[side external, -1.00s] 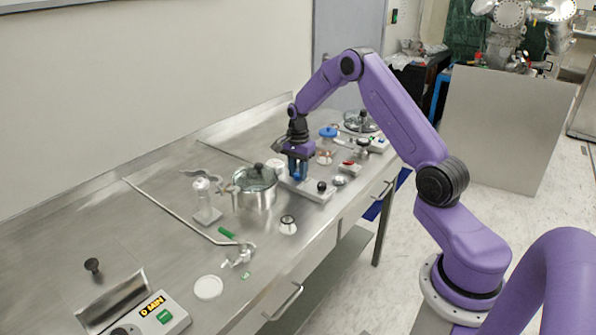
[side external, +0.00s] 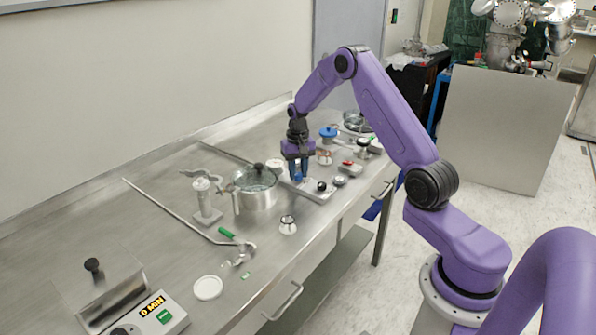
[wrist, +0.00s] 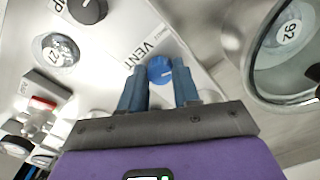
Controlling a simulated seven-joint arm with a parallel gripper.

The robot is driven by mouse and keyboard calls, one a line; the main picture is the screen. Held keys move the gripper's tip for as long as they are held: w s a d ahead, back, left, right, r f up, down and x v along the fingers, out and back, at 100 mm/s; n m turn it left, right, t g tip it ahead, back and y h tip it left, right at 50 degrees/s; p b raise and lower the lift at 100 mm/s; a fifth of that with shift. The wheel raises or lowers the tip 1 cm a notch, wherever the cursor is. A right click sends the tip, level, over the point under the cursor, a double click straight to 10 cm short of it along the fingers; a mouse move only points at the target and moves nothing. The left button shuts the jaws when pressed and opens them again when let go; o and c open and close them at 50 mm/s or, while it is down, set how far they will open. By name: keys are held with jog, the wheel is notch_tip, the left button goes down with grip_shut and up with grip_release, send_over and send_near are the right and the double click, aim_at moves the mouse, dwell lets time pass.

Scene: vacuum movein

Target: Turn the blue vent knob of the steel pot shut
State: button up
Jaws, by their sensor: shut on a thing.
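The blue vent knob (wrist: 160,70) sits on a pale panel beside the printed word VENT, with a light pointer mark on its top. In the side view the knob (side external: 298,177) is small and low between my fingers. My gripper (wrist: 158,78) points down over the panel, its two blue-grey fingers shut on either side of the knob. My gripper also shows in the side view (side external: 297,172). The steel pot (side external: 253,199) stands just left of the panel, with a glass lid and black lid knob. Part of its rim (wrist: 252,65) shows at the right of the wrist view.
A black knob (side external: 321,186) is on the same panel, and a round gauge (side external: 340,181) stands beside it. A timer box (side external: 158,313) and white disc (side external: 208,287) lie near the front. Bare steel (side external: 110,225) lies left.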

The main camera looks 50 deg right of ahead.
aim_at(298, 174)
jog(key=shift+n, duration=2.2)
jog(key=o, duration=1.1)
jog(key=shift+c, duration=0.2)
notch_tip(298, 174, up, 17)
jog(key=shift+r, duration=0.2)
